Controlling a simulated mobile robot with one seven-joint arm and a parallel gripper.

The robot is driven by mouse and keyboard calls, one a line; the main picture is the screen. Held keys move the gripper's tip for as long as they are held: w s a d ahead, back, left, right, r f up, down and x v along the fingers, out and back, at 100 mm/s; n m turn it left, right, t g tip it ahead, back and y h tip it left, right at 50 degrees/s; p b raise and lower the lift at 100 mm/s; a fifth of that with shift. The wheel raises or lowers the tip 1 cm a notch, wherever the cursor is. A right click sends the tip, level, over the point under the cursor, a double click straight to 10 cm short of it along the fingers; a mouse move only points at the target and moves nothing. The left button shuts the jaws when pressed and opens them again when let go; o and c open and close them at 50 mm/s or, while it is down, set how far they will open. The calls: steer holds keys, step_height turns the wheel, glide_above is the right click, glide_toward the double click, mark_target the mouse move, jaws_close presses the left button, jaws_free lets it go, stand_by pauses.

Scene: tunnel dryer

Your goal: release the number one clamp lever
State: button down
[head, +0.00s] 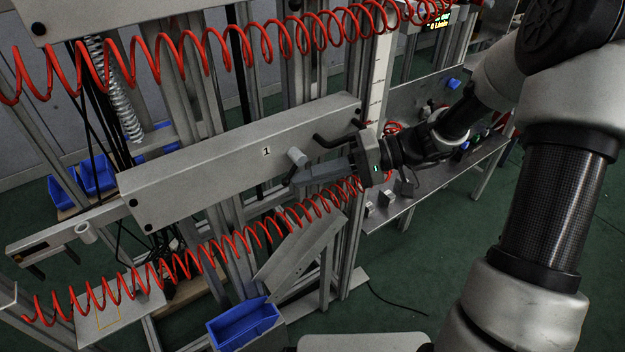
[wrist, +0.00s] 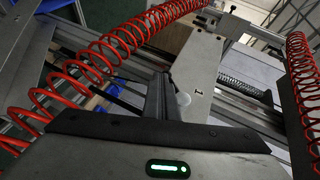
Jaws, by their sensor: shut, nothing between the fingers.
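The grey beam (head: 215,165) bears the label "1" (head: 266,152). A pale round knob (head: 297,156) sticks out from its face, just right of the label. A black bent handle (head: 336,141) stands out farther right on the same beam. I cannot tell for certain which of these is the clamp lever. My gripper (head: 293,180) is shut and empty, its fingers reaching left across the beam's lower edge, just below the knob. In the wrist view the shut fingers (wrist: 156,98) lie right beside the knob (wrist: 183,99); whether they touch it is unclear.
Red coiled hoses run above the beam (head: 190,58) and below it (head: 215,255), the lower one close to my gripper. A blue bin (head: 243,325) stands low in front. A metal bench (head: 410,203) is at the right. Another pale knob (head: 88,232) is at the far left.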

steer(key=m+y, duration=0.1)
steer(key=y, duration=0.1)
steer(key=s+a+m+y, duration=0.1)
steer(key=y, duration=0.2)
steer(key=a+m+y, duration=0.1)
steer(key=m+y, duration=0.1)
steer(key=shift+s+a+r+g, duration=0.15)
steer(key=shift+s+r+g, duration=0.15)
steer(key=shift+r, duration=0.1)
steer(key=shift+s+a, duration=0.1)
stand_by(0.5)
steer(key=d+f+b, duration=0.2)
steer(key=d+f, duration=0.5)
steer(key=d, duration=0.3)
steer(key=shift+f, duration=0.3)
